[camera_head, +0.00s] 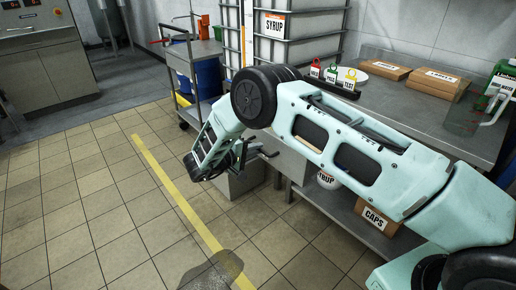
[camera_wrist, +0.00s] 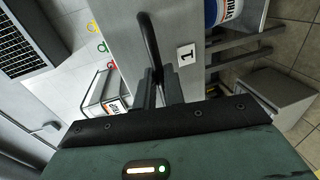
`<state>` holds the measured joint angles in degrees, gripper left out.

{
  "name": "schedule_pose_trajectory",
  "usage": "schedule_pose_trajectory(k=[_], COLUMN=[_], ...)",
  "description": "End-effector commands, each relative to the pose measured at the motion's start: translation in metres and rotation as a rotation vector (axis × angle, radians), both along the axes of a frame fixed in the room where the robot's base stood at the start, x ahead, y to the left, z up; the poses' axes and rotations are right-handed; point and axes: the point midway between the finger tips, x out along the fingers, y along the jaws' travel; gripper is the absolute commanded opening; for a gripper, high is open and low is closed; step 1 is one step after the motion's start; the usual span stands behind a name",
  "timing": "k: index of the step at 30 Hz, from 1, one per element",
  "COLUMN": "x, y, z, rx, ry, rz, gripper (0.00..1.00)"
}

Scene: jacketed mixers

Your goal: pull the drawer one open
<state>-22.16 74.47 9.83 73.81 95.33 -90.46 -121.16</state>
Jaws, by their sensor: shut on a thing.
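Drawer one is a plain grey metal front (camera_wrist: 187,20) with a white label reading "1" (camera_wrist: 186,54) in the wrist view. Its black bar handle (camera_wrist: 149,38) runs down between my fingers. My gripper (camera_wrist: 158,90) is shut on this handle. In the head view the drawer (camera_head: 287,161) is under the left end of the steel table, and my gripper (camera_head: 258,153) is at its front, partly hidden by my arm. I cannot tell how far the drawer stands out.
The steel table (camera_head: 420,112) holds brown boxes (camera_head: 433,82), a plate and tagged holders. A CAPS box (camera_head: 376,217) and a SYRUP bucket (camera_head: 327,180) are on the lower shelf. A grey bin (camera_head: 240,180) stands below my gripper. A cart (camera_head: 205,70) is behind. Floor at left is clear.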

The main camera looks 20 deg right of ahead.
Motion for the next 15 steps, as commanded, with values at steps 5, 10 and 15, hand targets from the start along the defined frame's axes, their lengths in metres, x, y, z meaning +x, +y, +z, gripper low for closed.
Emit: schedule_pose_trajectory(k=[5, 10, 15], x=[0.0004, 0.0003, 0.0004], y=[0.0004, 0.0002, -0.0001], z=[0.0001, 0.0001, 0.0001], rx=[0.001, 0.001, 0.001], ry=[-0.001, -0.001, -0.001], rz=[0.001, 0.001, 0.001], gripper=[0.00, 0.31, 0.31])
